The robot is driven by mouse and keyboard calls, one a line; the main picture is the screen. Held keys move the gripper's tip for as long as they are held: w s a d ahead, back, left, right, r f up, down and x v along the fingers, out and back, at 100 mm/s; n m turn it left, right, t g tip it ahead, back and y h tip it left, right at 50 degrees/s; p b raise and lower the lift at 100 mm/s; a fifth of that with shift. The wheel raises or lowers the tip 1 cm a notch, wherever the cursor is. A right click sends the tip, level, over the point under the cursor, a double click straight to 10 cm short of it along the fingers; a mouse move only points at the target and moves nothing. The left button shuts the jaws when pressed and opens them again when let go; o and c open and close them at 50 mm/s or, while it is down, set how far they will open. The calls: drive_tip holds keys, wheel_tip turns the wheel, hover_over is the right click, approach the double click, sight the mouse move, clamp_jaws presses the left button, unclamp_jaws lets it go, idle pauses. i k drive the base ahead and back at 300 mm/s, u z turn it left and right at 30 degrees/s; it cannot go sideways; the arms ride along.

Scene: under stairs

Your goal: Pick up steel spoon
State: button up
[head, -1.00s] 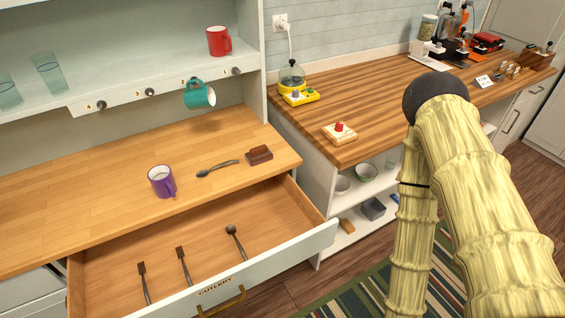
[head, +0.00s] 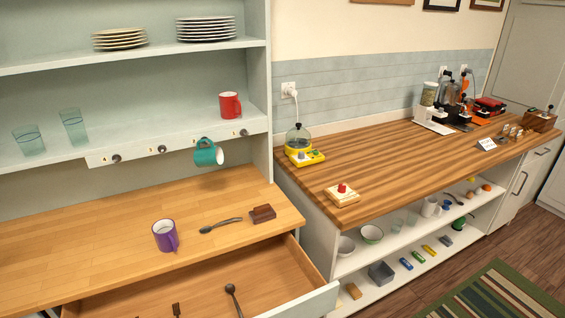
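A steel spoon (head: 221,225) lies on the wooden counter, between a purple mug (head: 166,236) on its left and a small dark brown block (head: 263,213) on its right. A second dark spoon-like utensil (head: 233,298) lies in the open drawer below, its lower end cut off by the frame edge. My gripper is not in view, so its state does not show.
The open drawer (head: 262,276) juts out below the counter. A teal mug (head: 207,152) hangs under the shelf above the counter. A red mug (head: 230,104) stands on the shelf. A wooden worktop (head: 400,160) with appliances lies to the right.

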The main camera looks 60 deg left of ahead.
sight(205, 230)
drive_tip(key=z, duration=0.25)
drive_tip(key=k, duration=0.9)
drive_tip(key=u, duration=1)
